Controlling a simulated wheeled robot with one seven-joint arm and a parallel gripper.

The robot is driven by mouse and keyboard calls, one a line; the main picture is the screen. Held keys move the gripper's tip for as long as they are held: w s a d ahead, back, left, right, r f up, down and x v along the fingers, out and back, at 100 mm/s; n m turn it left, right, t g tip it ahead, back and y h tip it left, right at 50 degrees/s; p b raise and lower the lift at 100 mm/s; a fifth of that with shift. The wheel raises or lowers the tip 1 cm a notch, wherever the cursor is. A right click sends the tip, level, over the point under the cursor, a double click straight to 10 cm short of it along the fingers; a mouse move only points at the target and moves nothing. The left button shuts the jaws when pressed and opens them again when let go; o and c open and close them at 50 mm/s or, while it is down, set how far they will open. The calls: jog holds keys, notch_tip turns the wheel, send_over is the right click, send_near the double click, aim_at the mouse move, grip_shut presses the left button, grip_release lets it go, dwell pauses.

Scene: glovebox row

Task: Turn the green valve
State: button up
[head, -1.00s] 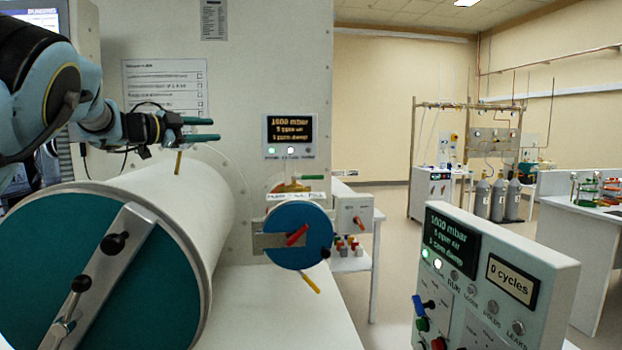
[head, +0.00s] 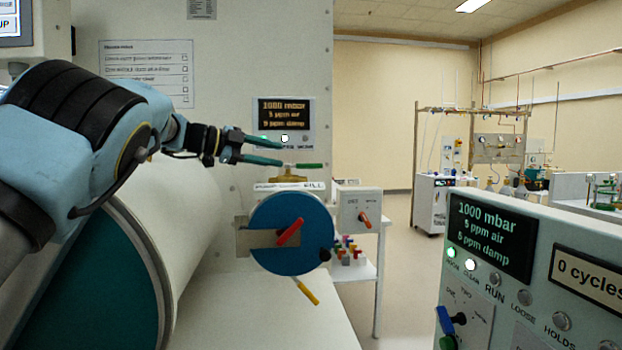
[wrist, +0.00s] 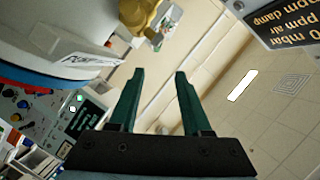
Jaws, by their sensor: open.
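The green valve handle (head: 308,166) is a short bar lying level on top of a brass valve body (head: 287,177). It stands above the small round blue door, behind a label that reads FILL. My gripper (head: 282,153) is open and empty, its two green fingers pointing right. In the head view its fingertips are just left of the handle and slightly above it; the gap in depth is hard to tell. In the wrist view, the open fingers (wrist: 160,72) show with brass valve parts (wrist: 138,15) beyond them near the top edge. I cannot make out the green handle there.
The small blue door (head: 291,233) carries a red handle (head: 289,232). A display (head: 284,120) hangs on the wall right behind the valve. A large white cylinder (head: 185,215) lies below my arm. A control panel (head: 520,270) stands at the front right.

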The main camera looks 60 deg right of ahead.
aim_at(310, 166)
jog(key=shift+w+d+f+b, duration=0.15)
jog(key=shift+d+f, duration=0.1)
jog(key=shift+f, duration=0.15)
jog(key=shift+s+d+f+b, duration=0.15)
jog(key=shift+d+f, duration=0.1)
jog(key=shift+f, duration=0.15)
jog(key=p+x, duration=0.5)
jog(key=x, duration=0.5)
jog(key=shift+d, duration=0.3)
grip_shut()
dwell(0.4)
